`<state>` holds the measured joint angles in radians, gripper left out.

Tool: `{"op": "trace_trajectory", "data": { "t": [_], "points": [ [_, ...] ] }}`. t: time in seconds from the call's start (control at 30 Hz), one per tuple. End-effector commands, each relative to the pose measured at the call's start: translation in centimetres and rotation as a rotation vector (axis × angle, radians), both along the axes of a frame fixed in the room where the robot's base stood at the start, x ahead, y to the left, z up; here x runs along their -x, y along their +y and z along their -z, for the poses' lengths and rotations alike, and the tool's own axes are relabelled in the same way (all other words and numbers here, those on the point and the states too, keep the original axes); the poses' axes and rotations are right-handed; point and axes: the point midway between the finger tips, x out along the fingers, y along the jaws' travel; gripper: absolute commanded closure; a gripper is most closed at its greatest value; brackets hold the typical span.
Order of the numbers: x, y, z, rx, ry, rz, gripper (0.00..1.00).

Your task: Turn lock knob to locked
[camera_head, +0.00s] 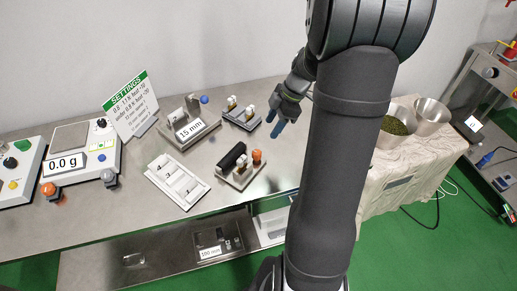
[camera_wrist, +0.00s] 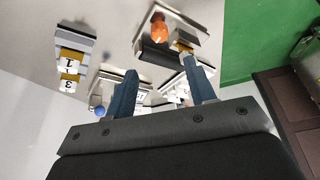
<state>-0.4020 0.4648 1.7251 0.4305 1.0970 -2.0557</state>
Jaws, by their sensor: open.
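No knob in view carries a readable lock label, so I cannot tell which is the lock knob. An orange knob (camera_head: 256,156) stands on a small fixture (camera_head: 240,182) with a black roller; it also shows in the wrist view (camera_wrist: 159,28), beyond my fingertips. A blue ball knob (camera_head: 204,99) is on the 15 mm fixture (camera_head: 190,130) and shows at the left in the wrist view (camera_wrist: 99,111). My gripper (camera_head: 275,122) is open and empty, above the bench right of these fixtures. Its two blue fingers (camera_wrist: 160,66) are apart and touch no knob.
A scale (camera_head: 75,165) reading 0.0 g and a settings sign (camera_head: 130,105) stand at the left. A white slotted tray (camera_head: 177,181) lies in front of the 15 mm fixture. Metal bowls (camera_head: 395,135) stand on a cloth-covered table at the right. The bench's front middle is clear.

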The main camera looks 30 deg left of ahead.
Motion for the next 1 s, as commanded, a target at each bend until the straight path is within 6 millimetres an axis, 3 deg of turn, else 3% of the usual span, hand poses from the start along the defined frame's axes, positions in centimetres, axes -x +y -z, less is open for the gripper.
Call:
{"op": "trace_trajectory", "data": {
  "t": [0.3,0.5,0.7,1.0],
  "points": [
    [1.8,2.1,6.7,0.003,0.004,-0.002,0.5],
    [2.5,3.2,9.8,0.002,0.003,-0.002,0.5],
    [2.9,3.7,11.2,0.002,0.001,0.0,0.5],
    [2.9,3.7,11.4,0.002,-0.001,0.0,0.5]
  ]
}}
